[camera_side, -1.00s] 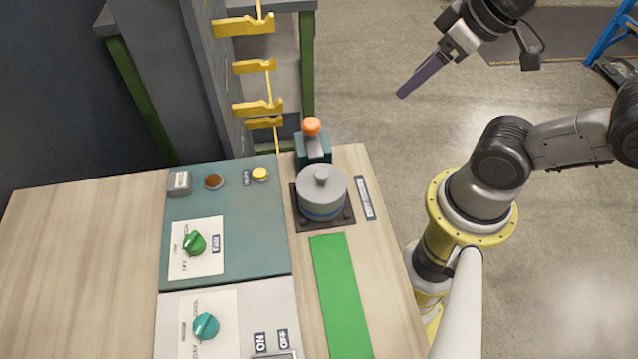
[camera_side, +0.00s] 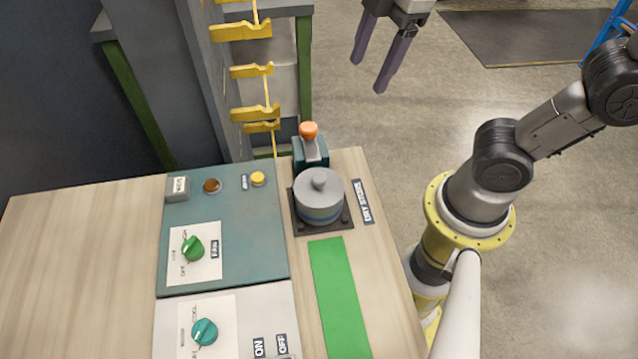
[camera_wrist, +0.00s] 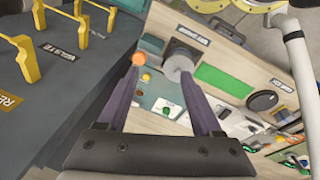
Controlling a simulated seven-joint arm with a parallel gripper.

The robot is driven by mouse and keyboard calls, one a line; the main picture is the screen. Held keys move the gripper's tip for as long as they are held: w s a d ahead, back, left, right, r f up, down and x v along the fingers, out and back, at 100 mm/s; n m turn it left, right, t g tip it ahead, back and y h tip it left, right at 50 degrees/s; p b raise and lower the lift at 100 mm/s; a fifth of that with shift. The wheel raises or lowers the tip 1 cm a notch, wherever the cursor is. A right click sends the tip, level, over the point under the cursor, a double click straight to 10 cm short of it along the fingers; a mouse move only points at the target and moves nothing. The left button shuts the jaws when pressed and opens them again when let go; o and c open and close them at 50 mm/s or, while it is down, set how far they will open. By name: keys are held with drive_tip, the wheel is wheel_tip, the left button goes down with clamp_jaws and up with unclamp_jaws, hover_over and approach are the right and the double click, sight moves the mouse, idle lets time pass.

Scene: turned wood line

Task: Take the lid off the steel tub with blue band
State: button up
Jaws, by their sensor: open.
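The steel tub with blue band (camera_side: 320,213) stands upright on a dark square base plate on the wooden bench. Its grey lid (camera_side: 318,188) sits on top, with a small round knob in the middle. In the wrist view the lid (camera_wrist: 178,66) shows from above, between and beyond my fingertips. My gripper (camera_side: 367,78) is open and empty, high up beyond the bench and to the right of the tub in the side view. In the wrist view both purple fingers of my gripper (camera_wrist: 162,80) are spread apart, touching nothing.
An orange-knobbed lever (camera_side: 309,132) stands right behind the tub. A green strip (camera_side: 340,300) lies in front of it. Panels with a green knob (camera_side: 193,248) and a teal knob (camera_side: 205,331) are to the left. Yellow hooks (camera_side: 255,115) rise behind on a rack.

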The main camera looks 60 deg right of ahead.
sight(319, 177)
drive_tip(key=w+a+f+n+g, duration=0.25)
drive_tip(key=a+n, duration=0.25)
drive_tip(key=a, duration=0.5)
drive_tip(key=shift+h, duration=0.3)
wheel_tip(319, 177, down, 14)
drive_tip(key=shift+s+f, duration=0.15)
drive_tip(key=shift+f, duration=0.1)
clamp_jaws()
